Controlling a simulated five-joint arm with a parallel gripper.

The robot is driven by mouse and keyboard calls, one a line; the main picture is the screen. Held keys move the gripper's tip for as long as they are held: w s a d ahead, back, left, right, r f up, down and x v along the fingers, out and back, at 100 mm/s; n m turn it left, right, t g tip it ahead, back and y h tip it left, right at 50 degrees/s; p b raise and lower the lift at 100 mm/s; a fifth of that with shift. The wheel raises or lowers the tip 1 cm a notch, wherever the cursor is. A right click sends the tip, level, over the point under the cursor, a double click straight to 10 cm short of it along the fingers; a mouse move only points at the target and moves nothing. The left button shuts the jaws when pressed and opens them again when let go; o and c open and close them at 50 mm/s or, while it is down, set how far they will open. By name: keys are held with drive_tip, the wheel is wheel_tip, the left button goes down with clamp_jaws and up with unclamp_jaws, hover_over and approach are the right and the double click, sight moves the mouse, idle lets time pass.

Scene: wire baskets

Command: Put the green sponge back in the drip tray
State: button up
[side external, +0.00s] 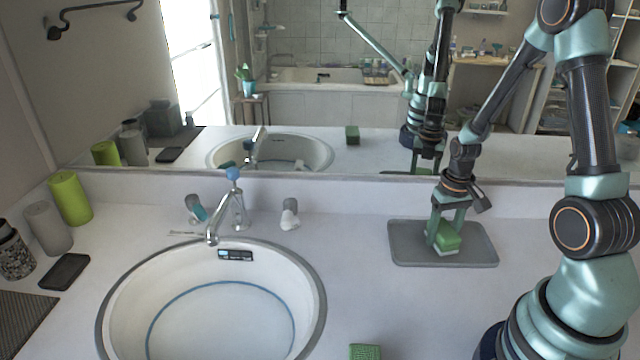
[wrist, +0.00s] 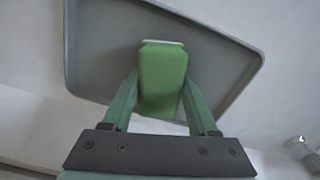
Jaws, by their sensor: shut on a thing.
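The green sponge (side external: 447,237), with a pale layer on its underside, is between the fingers of my gripper (side external: 445,232). My gripper is shut on it and points down over the grey drip tray (side external: 480,256). In the wrist view the sponge (wrist: 163,80) sits between both fingertips of my gripper (wrist: 160,88), with the tray (wrist: 95,50) behind it. The sponge is inside the tray's outline. I cannot tell whether it touches the tray floor.
Another green block (side external: 365,352) lies at the counter's front edge. The sink (side external: 222,310) with its faucet (side external: 238,210) is left of the tray. A mirror (side external: 330,90) backs the counter. Counter between sink and tray is clear.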

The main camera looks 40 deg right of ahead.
drive_tip(key=o, duration=1.3)
drive_tip(key=shift+c, duration=0.2)
drive_tip(key=shift+r, duration=0.15)
drive_tip(key=shift+r, duration=3.8)
drive_tip(key=shift+r, duration=0.1)
wheel_tip(320, 180, up, 12)
drive_tip(key=shift+a, duration=0.1)
